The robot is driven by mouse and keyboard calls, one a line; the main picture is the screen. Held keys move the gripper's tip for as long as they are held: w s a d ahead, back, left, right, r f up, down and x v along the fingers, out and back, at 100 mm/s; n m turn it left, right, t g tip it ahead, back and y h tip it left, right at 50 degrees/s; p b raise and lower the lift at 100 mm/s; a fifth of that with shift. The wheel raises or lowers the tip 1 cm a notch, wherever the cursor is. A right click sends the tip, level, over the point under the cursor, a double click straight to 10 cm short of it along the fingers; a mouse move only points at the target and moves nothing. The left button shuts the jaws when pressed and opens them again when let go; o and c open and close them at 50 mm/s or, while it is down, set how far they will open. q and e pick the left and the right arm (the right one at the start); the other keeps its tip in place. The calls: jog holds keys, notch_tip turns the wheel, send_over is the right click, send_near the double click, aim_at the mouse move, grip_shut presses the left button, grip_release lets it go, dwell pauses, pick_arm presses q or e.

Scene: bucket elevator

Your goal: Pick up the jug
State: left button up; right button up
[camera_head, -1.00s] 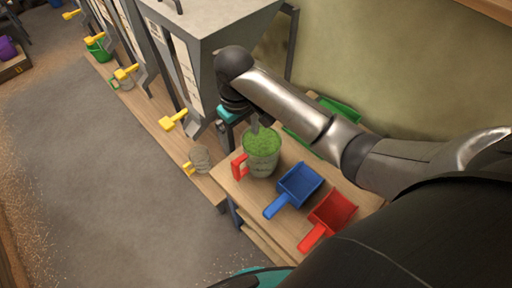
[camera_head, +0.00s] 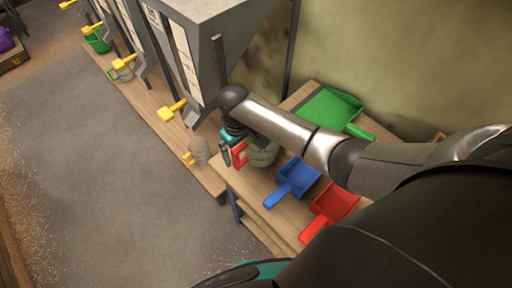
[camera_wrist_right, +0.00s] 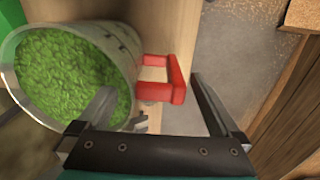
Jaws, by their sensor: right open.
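A clear jug (camera_head: 264,156) with a red handle (camera_head: 239,154) stands on the wooden table and is partly hidden by my right arm. In the right wrist view the jug (camera_wrist_right: 128,48) is full of green granules, and its red handle (camera_wrist_right: 176,78) points right. My right gripper (camera_head: 228,153) is at the handle side of the jug. In the right wrist view my open right gripper (camera_wrist_right: 149,90) has one finger in front of the jug's side and the other just right of the handle. The handle shows between the fingers; I cannot tell any contact. My left gripper is not in view.
A blue scoop (camera_head: 297,177), a red scoop (camera_head: 333,204) and a green scoop (camera_head: 332,108) lie around the jug. A yellow-handled jug (camera_head: 200,151) stands on the long bench (camera_head: 160,127) under the grey hopper (camera_head: 222,50).

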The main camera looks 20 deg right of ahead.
jog(key=shift+f, duration=0.25)
jog(key=shift+c, duration=0.4)
jog(key=shift+a, duration=0.1)
grip_shut()
jog(key=shift+w+r, duration=0.1)
jog(key=shift+r, duration=0.05)
dwell(0.4)
